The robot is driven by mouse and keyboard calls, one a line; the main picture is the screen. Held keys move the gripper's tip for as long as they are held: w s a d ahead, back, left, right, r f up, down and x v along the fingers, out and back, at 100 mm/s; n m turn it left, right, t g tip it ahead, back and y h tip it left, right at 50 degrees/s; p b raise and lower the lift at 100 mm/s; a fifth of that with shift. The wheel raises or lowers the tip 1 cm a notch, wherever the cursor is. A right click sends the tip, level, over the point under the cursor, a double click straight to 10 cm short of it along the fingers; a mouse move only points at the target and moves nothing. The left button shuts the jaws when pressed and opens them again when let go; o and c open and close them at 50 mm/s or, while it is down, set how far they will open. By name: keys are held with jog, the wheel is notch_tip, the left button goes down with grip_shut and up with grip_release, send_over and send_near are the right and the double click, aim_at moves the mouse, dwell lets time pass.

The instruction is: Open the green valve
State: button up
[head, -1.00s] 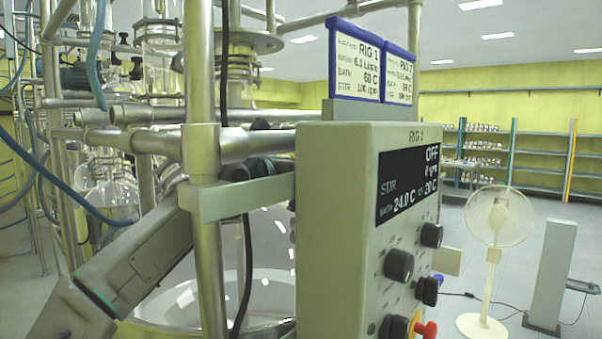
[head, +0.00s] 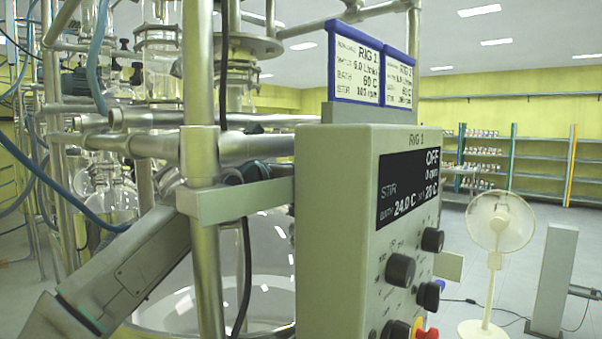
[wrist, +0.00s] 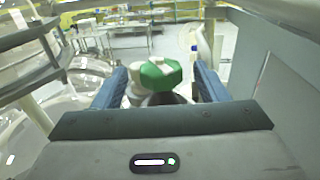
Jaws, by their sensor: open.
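The green valve (wrist: 160,75) shows in the wrist view as a green knob with a pale bar across its top. It sits between the two blue fingers of my gripper (wrist: 160,88), which are spread with a gap on each side of the knob. I cannot tell how deep the knob lies between the fingertips. In the head view my arm reaches behind the frame post, and the gripper and green valve are hidden there.
A grey control box (head: 350,230) labelled RIG 1, with knobs and a red button, stands close on the right. Metal posts (head: 203,160) and glass vessels (head: 265,300) crowd the left. A white fan (head: 497,225) stands on open floor behind.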

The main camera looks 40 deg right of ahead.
jog(key=s+a+b, duration=0.2)
jog(key=a, duration=0.9)
jog(key=shift+s+a, duration=0.15)
jog(key=shift+a, duration=0.25)
